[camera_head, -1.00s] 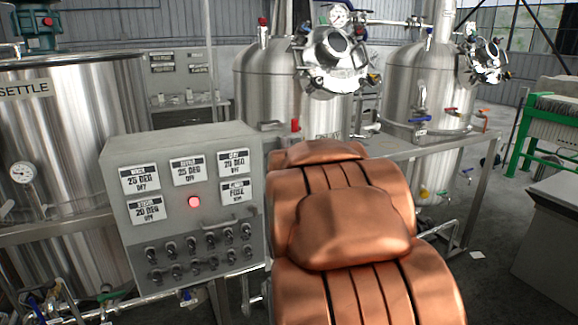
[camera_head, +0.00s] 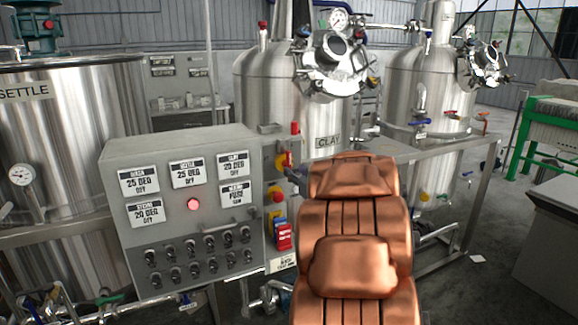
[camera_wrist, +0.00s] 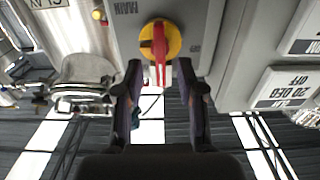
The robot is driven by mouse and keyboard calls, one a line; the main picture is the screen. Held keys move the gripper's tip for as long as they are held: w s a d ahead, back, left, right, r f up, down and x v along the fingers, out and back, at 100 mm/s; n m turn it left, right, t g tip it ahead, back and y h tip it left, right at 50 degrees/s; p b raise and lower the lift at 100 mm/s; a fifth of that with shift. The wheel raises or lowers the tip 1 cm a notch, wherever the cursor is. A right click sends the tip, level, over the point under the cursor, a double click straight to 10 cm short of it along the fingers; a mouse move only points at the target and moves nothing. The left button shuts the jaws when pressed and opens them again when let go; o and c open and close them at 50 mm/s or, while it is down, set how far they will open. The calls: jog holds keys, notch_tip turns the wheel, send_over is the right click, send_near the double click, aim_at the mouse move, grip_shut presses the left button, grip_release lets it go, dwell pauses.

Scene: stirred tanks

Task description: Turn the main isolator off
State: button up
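The main isolator is a red handle on a yellow round plate (camera_wrist: 160,40), on the grey side of the control box in the wrist view. That view is upside down, with part of a "MAIN" label beside the plate. The handle points straight up and down in that picture. My gripper (camera_wrist: 160,72) is open, its two dark fingers either side of the handle's line. I cannot tell whether they touch it. In the head view, the isolator (camera_head: 281,163) shows at the box's upper right side, and my copper arm hides most of the gripper.
The grey control box (camera_head: 150,240) has display plates, a red lamp (camera_head: 193,204) and rows of switches. Below the isolator are a yellow-and-red button (camera_head: 275,193) and a red switch box (camera_head: 284,237). Steel tanks (camera_head: 270,95) stand behind.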

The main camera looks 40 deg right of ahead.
aim_at(290, 167)
jog(key=shift+p+x, duration=0.45)
jog(key=shift+x, duration=2.2)
grip_shut()
